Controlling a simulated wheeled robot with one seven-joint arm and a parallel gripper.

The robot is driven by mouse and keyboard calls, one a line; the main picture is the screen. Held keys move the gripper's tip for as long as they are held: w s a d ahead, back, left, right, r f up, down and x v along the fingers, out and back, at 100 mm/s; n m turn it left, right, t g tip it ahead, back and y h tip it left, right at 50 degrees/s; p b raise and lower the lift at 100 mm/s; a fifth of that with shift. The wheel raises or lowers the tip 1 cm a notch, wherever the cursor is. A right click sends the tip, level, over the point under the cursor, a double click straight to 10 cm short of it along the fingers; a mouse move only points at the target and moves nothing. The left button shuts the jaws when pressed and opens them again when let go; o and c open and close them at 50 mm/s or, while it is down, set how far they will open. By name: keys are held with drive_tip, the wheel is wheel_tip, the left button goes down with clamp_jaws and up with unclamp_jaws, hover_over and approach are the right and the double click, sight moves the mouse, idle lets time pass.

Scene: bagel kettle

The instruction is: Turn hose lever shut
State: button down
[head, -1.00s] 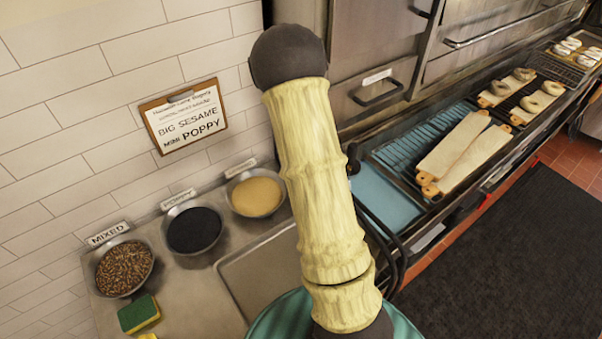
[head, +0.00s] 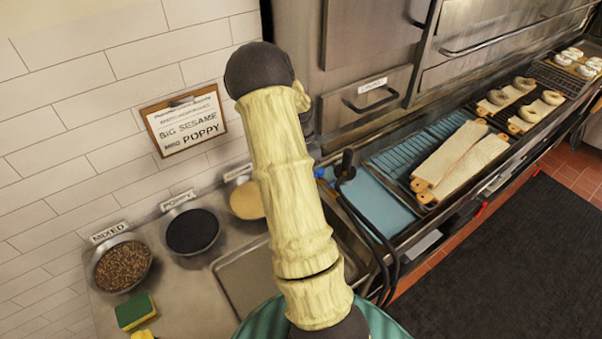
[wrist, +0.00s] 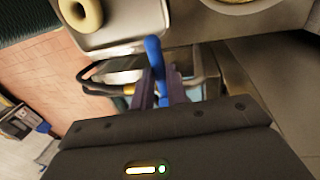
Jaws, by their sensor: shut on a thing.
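The blue hose lever (wrist: 154,57) stands up between the two fingers of my gripper (wrist: 160,88) in the wrist view, and the fingers are shut on it. Its lower part is hidden by the fingers and the gripper body. In the head view a small blue bit of the lever (head: 319,173) shows just right of my arm; my fingers are mostly hidden behind the arm there. The black hose (head: 372,232) hangs in loops to the right of the lever. It also shows in the wrist view (wrist: 98,82), left of my fingers, near a brass-coloured fitting (wrist: 129,88).
Bowls of mixed seeds (head: 122,265), poppy (head: 192,231) and sesame (head: 247,201) stand on the counter at left, with a sponge (head: 135,311) in front. A metal tray (head: 232,275) lies beside my arm. Boards (head: 462,160) lie on the rack at right. A dark floor mat (head: 490,255) is clear.

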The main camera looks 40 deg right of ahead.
idle(0.3)
drive_tip(key=c, duration=1.4)
unclamp_jaws()
drive_tip(key=shift+w+r, duration=0.1)
drive_tip(key=shift+r, duration=0.05)
drive_tip(key=w+r+b, duration=0.1)
drive_tip(key=r, duration=0.4)
drive_tip(key=w+r, duration=0.1)
drive_tip(key=r, duration=0.5)
drive_tip(key=w+r+b, duration=0.1)
drive_tip(key=r, duration=0.5)
drive_tip(key=shift+w+d+b, duration=0.15)
drive_tip(key=shift+b, duration=0.2)
drive_tip(key=shift+f, duration=0.1)
